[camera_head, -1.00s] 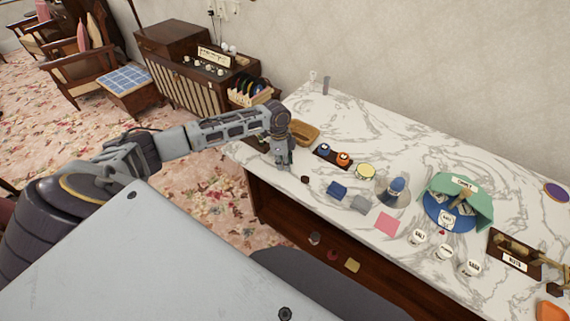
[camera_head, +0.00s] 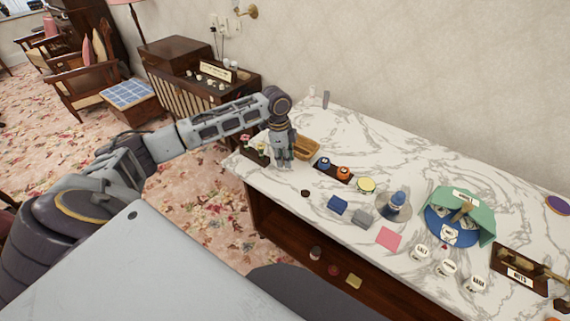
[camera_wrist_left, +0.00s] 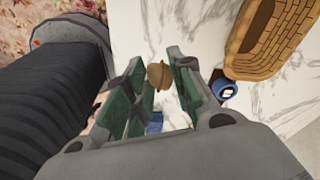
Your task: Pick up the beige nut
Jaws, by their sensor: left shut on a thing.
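The beige nut (camera_wrist_left: 159,75) is a small brownish, acorn-like piece between the green-padded fingers of my left gripper (camera_wrist_left: 163,92) in the left wrist view. The gripper is shut on it, and the pale marble top shows beyond. In the head view my left gripper (camera_head: 284,161) points down over the left end of the marble counter, just in front of a wicker basket. The nut cannot be made out there. My right gripper is in neither view.
The wicker basket (camera_head: 307,148) and a dark tray with blue and orange items (camera_head: 334,171) stand close to the gripper. A small dark round piece (camera_head: 305,193) lies in front. Blue block (camera_head: 338,205), grey block (camera_head: 362,217) and pink square (camera_head: 388,238) lie farther right. Bare marble lies behind.

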